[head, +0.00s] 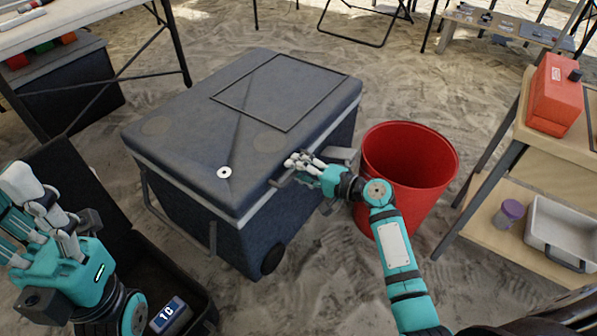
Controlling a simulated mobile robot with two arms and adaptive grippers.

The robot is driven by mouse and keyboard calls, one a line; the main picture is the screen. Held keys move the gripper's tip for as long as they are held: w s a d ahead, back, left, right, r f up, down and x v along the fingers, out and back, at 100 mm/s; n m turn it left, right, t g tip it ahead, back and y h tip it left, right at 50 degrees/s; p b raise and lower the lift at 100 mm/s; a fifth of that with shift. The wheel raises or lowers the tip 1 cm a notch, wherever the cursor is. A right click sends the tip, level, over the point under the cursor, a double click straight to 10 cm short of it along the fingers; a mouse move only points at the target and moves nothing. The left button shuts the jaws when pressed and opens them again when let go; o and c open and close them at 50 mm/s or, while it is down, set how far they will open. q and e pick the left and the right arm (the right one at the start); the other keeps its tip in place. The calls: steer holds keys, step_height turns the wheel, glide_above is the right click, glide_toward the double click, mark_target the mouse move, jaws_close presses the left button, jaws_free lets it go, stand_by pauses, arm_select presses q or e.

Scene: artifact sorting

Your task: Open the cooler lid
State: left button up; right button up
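The cooler (228,239) is a large dark blue-grey box on the sand, in the middle of the head view. Its lid (190,105) lies flat and closed, with a thin square outline on top and a small white disc at the near part. My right gripper (292,168) is at the lid's right front edge, its fingers by the rim. I cannot tell whether it touches the lid or grips its edge. My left gripper (25,205) is raised at the left edge of the view, away from the cooler, its fingers partly bent and nothing visible in it.
A red bucket (408,155) stands just right of the cooler, behind my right arm. A wooden shelf (476,230) with an orange box (555,95) and a grey tray (562,232) is at the right. An open black case (150,270) lies at the lower left. Tables stand behind.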

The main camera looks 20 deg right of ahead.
steer(key=shift+w+a, duration=0.1)
jaws_close()
steer(key=shift+f, duration=0.1)
stand_by(0.6)
